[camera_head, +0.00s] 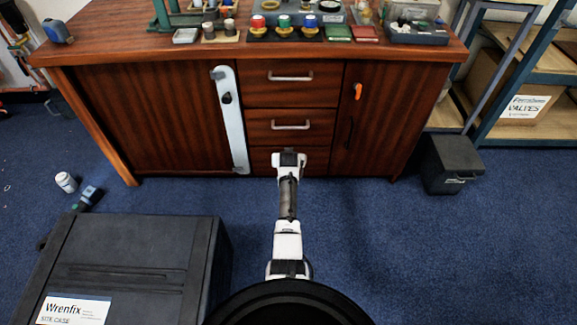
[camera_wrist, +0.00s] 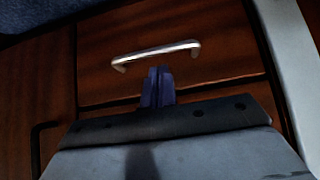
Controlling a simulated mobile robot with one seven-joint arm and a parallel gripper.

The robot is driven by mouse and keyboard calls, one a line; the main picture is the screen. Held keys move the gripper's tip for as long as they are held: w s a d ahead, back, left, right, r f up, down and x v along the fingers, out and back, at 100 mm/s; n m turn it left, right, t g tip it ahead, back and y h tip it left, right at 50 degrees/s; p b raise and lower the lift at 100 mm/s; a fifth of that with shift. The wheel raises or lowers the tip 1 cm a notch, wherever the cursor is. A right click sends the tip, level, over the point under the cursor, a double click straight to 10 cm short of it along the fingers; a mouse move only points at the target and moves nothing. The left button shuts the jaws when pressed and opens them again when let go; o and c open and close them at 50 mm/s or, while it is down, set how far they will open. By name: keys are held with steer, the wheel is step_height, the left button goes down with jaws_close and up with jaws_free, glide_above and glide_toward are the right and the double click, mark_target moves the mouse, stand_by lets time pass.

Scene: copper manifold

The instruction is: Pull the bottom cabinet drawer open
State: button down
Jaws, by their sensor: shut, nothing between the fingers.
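The bottom drawer (camera_head: 318,160) is a dark wood front low in the cabinet's middle column. My arm hides its middle and handle in the head view. In the wrist view, which looks upside down, the drawer front (camera_wrist: 215,68) appears closed, with a silver bar handle (camera_wrist: 155,54) across it. My gripper (camera_wrist: 158,72) is shut and empty. Its dark fingertips appear just below the handle's middle in the picture, and I cannot tell whether they touch it. In the head view my wrist covers the fingertips.
Two closed drawers (camera_head: 291,126) sit above. A pale metal bar (camera_head: 232,120) stands left of the drawers, and a door with a black handle (camera_wrist: 38,140) is on the other side. A dark site case (camera_head: 130,265) fills the front left. A black bin (camera_head: 450,163) stands right. Carpet around my arm is clear.

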steer(key=shift+b+x, duration=1.85)
steer(key=shift+b, duration=0.2)
steer(key=shift+s, duration=0.15)
